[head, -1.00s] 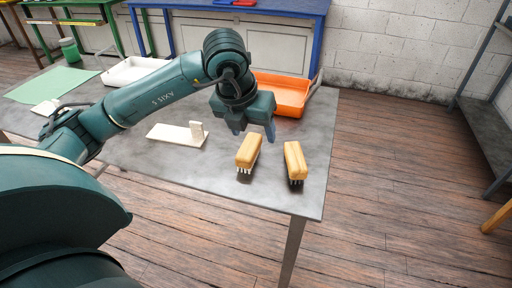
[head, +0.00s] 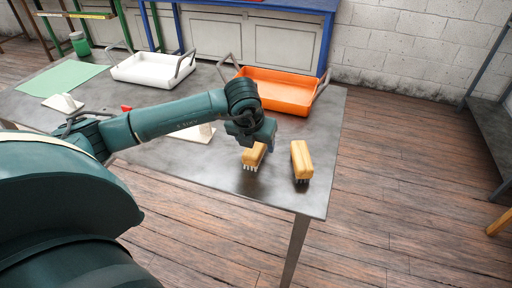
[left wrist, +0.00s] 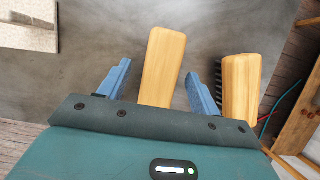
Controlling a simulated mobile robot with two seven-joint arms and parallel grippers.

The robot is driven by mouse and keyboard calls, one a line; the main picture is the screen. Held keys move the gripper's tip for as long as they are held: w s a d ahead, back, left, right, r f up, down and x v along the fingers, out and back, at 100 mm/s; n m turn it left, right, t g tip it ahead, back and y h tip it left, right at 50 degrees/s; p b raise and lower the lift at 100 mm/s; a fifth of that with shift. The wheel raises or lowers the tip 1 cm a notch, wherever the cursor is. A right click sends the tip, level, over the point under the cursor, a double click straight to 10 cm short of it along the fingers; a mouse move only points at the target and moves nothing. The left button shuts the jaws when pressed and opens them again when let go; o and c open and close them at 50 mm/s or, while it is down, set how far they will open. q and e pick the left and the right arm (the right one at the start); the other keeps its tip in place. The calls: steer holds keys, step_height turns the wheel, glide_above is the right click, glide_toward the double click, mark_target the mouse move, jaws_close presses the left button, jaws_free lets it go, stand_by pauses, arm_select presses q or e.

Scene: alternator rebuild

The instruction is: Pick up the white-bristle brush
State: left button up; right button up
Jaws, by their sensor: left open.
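The white-bristle brush (head: 254,159) stands bristles down near the table's right end, its wooden block partly hidden by my left gripper (head: 258,146) in the head view. In the left wrist view my left gripper (left wrist: 158,69) is open, with one blue finger on each side of that brush's wooden block (left wrist: 163,62). The fingers are not closed on it. A second, dark-bristle brush (head: 301,158) stands just to the right. It also shows in the left wrist view (left wrist: 241,85), outside the right finger. My right gripper is not in view.
An orange tray (head: 280,98) with handles stands behind the brushes, and a white tray (head: 148,76) farther left. A pale plate (head: 194,133) lies partly behind my arm. The grey table (head: 275,192) is bare in front of the brushes, near its edge.

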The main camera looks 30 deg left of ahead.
arm_select(q)
steer(key=shift+w+f, duration=0.2)
steer(key=shift+f, duration=0.25)
steer(key=shift+f+b, duration=0.25)
steer(key=shift+b, duration=0.2)
steer(key=shift+c, duration=0.4)
steer(key=c, duration=1)
